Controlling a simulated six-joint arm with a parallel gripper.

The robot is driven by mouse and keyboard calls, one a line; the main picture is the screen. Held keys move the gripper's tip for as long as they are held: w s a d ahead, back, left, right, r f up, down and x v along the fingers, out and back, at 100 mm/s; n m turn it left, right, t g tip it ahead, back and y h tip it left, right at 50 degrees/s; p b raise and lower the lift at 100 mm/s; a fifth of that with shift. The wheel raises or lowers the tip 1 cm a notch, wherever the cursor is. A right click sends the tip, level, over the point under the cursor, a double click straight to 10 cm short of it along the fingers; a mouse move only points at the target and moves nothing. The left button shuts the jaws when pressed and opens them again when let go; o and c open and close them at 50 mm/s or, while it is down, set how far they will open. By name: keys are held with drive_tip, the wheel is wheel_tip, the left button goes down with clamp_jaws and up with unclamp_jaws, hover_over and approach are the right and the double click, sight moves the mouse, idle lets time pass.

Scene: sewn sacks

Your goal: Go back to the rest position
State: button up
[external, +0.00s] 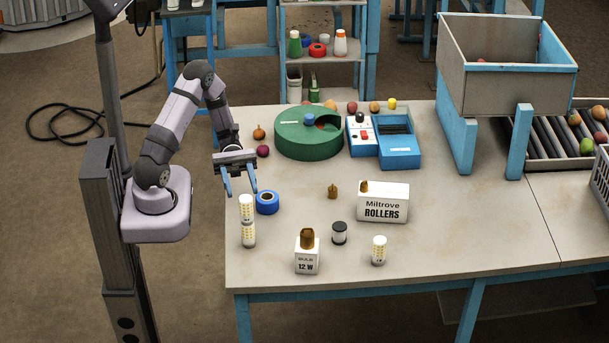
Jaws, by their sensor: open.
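My gripper (241,188) hangs at the left side of the table (450,245), its two blue fingers pointing down and spread apart. It is open, with nothing seen between the fingers. It is above the tabletop, up and left of a blue tape roll (267,202). A white and yellow bulb-like cylinder stack (247,220) stands just below it in the picture.
A bulb box (307,259) with a brown piece on top, a small dark-capped jar (339,233), another cylinder (379,250) and a rollers box (383,206) stand in front. Behind are a green drum (300,142) and a blue device (398,150). The right front is clear.

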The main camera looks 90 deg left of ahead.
sight(247, 209)
drive_tip(key=shift+d, duration=0.15)
drive_tip(key=d+p, duration=0.1)
drive_tip(key=d, duration=0.2)
drive_tip(key=w+d+p, duration=0.1)
drive_tip(key=d, duration=0.2)
drive_tip(key=d+p, duration=0.2)
drive_tip(key=d, duration=0.1)
drive_tip(key=shift+w+d+r, duration=0.15)
drive_tip(key=shift+w+d, duration=0.1)
drive_tip(key=shift+d, duration=0.15)
drive_tip(key=shift+w+d+p, duration=0.15)
drive_tip(key=shift+d+p, duration=0.2)
drive_tip(key=shift+d, duration=0.5)
drive_tip(key=shift+f, duration=0.3)
drive_tip(key=shift+r, duration=0.1)
